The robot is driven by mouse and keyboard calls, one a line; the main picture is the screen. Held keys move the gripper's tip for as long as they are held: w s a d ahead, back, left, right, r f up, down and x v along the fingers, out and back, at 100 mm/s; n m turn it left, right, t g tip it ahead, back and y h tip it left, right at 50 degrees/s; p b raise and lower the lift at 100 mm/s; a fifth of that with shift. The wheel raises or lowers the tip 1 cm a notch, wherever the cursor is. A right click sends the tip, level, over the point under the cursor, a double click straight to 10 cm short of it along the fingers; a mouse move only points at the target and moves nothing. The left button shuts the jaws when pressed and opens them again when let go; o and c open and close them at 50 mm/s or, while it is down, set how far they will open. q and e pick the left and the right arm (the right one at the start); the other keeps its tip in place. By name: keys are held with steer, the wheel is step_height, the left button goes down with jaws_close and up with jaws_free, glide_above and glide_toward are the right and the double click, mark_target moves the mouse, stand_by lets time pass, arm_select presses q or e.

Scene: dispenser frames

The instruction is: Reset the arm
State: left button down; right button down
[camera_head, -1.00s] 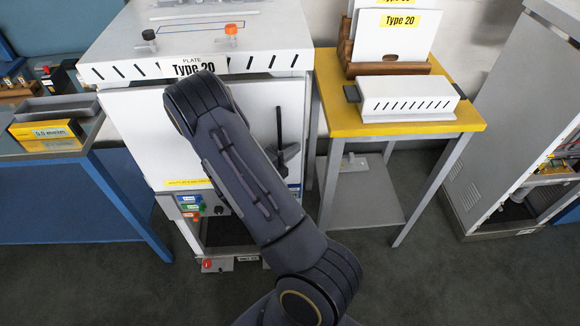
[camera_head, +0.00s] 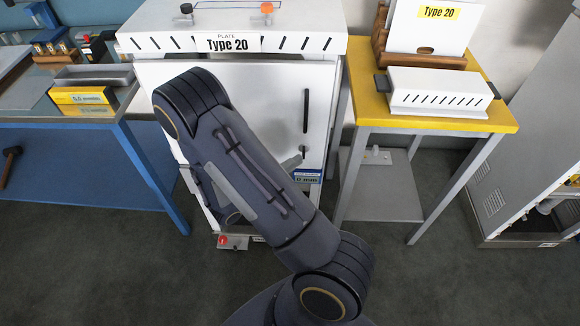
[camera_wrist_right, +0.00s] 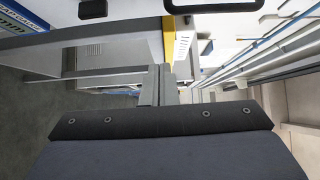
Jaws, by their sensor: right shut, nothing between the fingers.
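My right arm, dark grey, rises from the bottom of the head view and bends in front of a white cabinet; its gripper is mostly or wholly hidden behind the arm there. In the right wrist view my right gripper (camera_wrist_right: 159,85) shows its grey fingers together, with nothing between them. My left arm and gripper are not in view. The white cabinet (camera_head: 270,85) has a "Type 20" plate label and a dark vertical door handle (camera_head: 306,110). Its door appears shut, and the arm covers part of it.
A yellow-topped table (camera_head: 365,105) at right holds a slotted white box (camera_head: 438,91) and a wooden rack with a white plate (camera_head: 430,27). A blue-framed bench (camera_head: 135,150) stands at left with a yellow box (camera_head: 85,97). The grey floor (camera_head: 90,260) is open at lower left.

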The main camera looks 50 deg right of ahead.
steer(key=shift+w+a, duration=0.1)
steer(key=shift+a, duration=0.4)
steer(key=s+a+r+m+g+y, duration=0.1)
steer(key=s+a+r+m+y, duration=0.15)
steer(key=s+m+y, duration=0.55)
steer(key=s+a+r+m+g+y, duration=0.15)
steer(key=a+m+y, duration=0.35)
steer(key=m, duration=0.7)
steer(key=a+r+m+t+y, duration=0.8)
steer(key=a+r+m+t, duration=0.1)
steer(key=m, duration=0.7)
steer(key=shift+a+r+t+y, duration=0.3)
steer(key=shift+a+r+t, duration=0.1)
steer(key=shift+a+t, duration=0.4)
